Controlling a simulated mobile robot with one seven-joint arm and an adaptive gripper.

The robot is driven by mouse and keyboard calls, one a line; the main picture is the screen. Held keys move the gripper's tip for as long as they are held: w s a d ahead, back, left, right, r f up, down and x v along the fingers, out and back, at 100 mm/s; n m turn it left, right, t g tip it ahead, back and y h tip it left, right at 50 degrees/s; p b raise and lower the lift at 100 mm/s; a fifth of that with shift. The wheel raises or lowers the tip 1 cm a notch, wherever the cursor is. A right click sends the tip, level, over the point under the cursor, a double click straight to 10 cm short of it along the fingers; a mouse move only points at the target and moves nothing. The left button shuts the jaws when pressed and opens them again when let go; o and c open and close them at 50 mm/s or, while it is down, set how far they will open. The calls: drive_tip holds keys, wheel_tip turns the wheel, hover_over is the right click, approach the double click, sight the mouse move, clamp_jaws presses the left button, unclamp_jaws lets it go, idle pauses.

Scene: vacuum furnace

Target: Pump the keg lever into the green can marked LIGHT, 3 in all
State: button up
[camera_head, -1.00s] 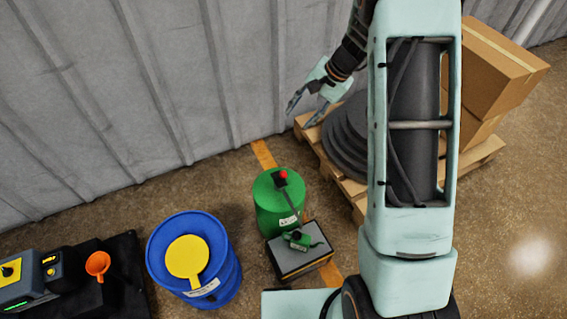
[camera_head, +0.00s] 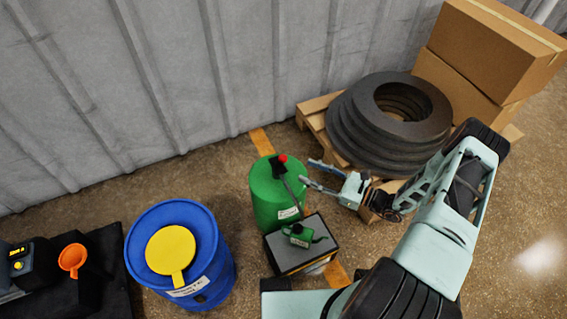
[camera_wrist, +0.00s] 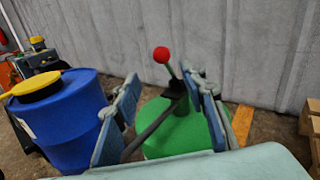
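The green keg (camera_head: 268,207) stands on the floor, with a dark pump lever ending in a red knob (camera_head: 283,158) on top. A small green can (camera_head: 301,234) with a spout and pale label sits on a low grey-topped stand (camera_head: 285,261) in front of the keg; I cannot read the label. My gripper (camera_head: 306,171) is open, just right of the lever at about keg-top height, its fingers pointing left. In the wrist view, the red knob (camera_wrist: 161,54) shows beyond and between the spread fingers (camera_wrist: 163,84), with the keg top (camera_wrist: 170,135) below. I see no contact. The can is hidden there.
A blue drum (camera_head: 213,258) with a yellow top stands left of the keg. An orange funnel (camera_head: 73,258) is farther left on a black mat. Behind my arm are a pallet (camera_head: 314,108) with stacked dark rings (camera_head: 350,125) and cardboard boxes (camera_head: 490,45). A corrugated wall lies behind.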

sight(283, 159)
drive_tip(key=b+x, duration=0.1)
drive_tip(key=x, duration=0.9)
drive_tip(key=shift+w+a+b, duration=0.15)
drive_tip(key=shift+w+b, duration=0.2)
drive_tip(key=shift+c, duration=0.4)
clamp_jaws()
